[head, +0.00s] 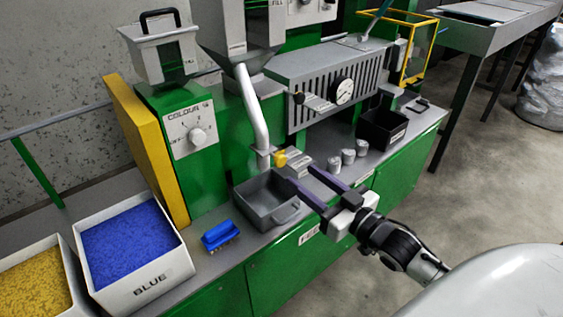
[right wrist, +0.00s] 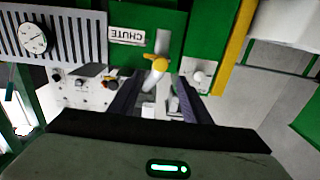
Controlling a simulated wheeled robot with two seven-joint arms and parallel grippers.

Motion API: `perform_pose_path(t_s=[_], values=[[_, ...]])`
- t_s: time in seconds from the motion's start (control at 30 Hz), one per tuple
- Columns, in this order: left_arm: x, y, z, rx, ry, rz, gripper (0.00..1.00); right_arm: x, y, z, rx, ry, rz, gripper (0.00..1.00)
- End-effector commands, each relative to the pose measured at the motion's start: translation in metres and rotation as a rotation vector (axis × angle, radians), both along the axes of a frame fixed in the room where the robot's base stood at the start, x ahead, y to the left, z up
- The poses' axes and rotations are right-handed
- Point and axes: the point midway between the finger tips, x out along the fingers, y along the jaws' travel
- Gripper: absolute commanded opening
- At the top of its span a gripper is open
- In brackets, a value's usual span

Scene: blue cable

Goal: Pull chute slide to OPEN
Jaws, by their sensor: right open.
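The chute slide shows as a small yellow handle (head: 280,158) at the foot of the grey chute pipe (head: 252,108) in the head view. In the right wrist view the yellow handle (right wrist: 156,63) sits on the pale pipe, beside an upside-down CHUTE label (right wrist: 127,36). My right gripper (head: 300,175) is open and empty, its two dark fingers pointing toward the handle. In the right wrist view the handle lies beyond the fingertips (right wrist: 156,82), roughly between them, and seems apart from them. My left gripper is not in view.
A grey tray (head: 254,213) stands below the chute, close to my right fingers. A blue brush (head: 220,236), small grey weights (head: 348,156) and a black bin (head: 383,130) stand on the bench. Crates of blue (head: 185,259) and yellow pellets (head: 70,255) are at left.

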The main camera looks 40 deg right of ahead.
Motion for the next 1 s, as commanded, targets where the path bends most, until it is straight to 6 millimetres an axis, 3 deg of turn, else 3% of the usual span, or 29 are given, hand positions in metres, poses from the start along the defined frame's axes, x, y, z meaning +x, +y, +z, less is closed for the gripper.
perform_pose_path(t_s=[0.5, 0.7, 1.0], values=[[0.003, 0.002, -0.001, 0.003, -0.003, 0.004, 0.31, 0.081, 0.007, -0.001, -0.001, 0.003, 0.000, 0.44], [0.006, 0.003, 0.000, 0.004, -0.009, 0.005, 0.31, 0.095, 0.008, -0.001, -0.001, 0.005, 0.000, 0.44], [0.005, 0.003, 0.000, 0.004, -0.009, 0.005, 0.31, 0.096, 0.009, -0.002, -0.001, 0.006, 0.000, 0.44]])
